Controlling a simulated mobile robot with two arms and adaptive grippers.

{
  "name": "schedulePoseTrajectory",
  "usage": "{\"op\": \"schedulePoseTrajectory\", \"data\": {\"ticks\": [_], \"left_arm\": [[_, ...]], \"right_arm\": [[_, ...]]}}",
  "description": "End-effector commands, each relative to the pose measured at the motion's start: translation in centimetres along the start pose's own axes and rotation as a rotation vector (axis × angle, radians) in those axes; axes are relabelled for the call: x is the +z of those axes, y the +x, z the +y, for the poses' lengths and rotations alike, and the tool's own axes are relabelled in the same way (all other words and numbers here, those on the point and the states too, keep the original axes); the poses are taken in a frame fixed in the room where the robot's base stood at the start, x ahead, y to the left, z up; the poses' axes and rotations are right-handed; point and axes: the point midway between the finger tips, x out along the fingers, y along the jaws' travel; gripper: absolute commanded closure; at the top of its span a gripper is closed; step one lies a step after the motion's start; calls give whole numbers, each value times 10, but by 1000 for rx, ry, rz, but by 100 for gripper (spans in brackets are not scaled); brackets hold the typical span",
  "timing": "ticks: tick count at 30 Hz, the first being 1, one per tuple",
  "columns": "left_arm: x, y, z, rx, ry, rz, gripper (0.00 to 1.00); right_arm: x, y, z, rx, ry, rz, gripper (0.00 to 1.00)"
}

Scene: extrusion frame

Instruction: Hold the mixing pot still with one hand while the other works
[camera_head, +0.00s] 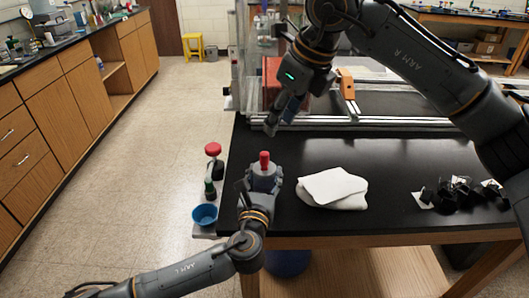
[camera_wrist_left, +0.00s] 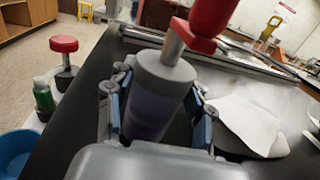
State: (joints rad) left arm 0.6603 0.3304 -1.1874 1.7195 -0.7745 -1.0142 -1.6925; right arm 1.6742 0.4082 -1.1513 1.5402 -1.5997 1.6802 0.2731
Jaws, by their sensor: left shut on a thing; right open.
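The mixing pot (camera_wrist_left: 158,95) is a grey-topped cylinder with a darker lower body. It stands upright near the left edge of the black table. A red-handled tool (camera_wrist_left: 207,18) with a tan shaft rises from its top; the red handle also shows in the head view (camera_head: 264,157). My left gripper (camera_head: 263,178) is shut on the pot, with fingers on both sides of it. My right gripper (camera_head: 285,118) is open and empty, above and beyond the pot in the head view. The inside of the pot is hidden.
A white folded cloth (camera_head: 333,188) lies right of the pot. Dark small items (camera_head: 460,192) are piled at the right. A blue bowl (camera_head: 205,214), a green bottle (camera_head: 210,188) and a red-topped object (camera_head: 213,150) are at the left. An extrusion frame (camera_head: 390,121) runs along the back.

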Motion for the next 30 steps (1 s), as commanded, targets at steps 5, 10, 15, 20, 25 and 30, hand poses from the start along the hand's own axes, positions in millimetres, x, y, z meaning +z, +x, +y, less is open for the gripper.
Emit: {"op": "schedulePoseTrajectory", "data": {"ticks": [5, 10, 15, 20, 25, 30], "left_arm": [[-1, 0, 0, 0, 1, 1, 84], [-1, 0, 0, 0, 0, 1, 84], [-1, 0, 0, 0, 0, 1, 84], [-1, 0, 0, 0, 0, 1, 84], [0, 0, 0, 0, 0, 1, 84], [0, 0, 0, 0, 0, 1, 84]], "right_arm": [[-1, 0, 3, -20, 72, -21, 58], [-1, 18, 3, -20, 82, -20, 58], [0, 52, 3, -19, 81, -19, 58], [0, 83, 2, -19, 80, -19, 58], [1, 106, 1, -20, 81, -21, 58], [2, 117, 1, -21, 80, -22, 58]]}}
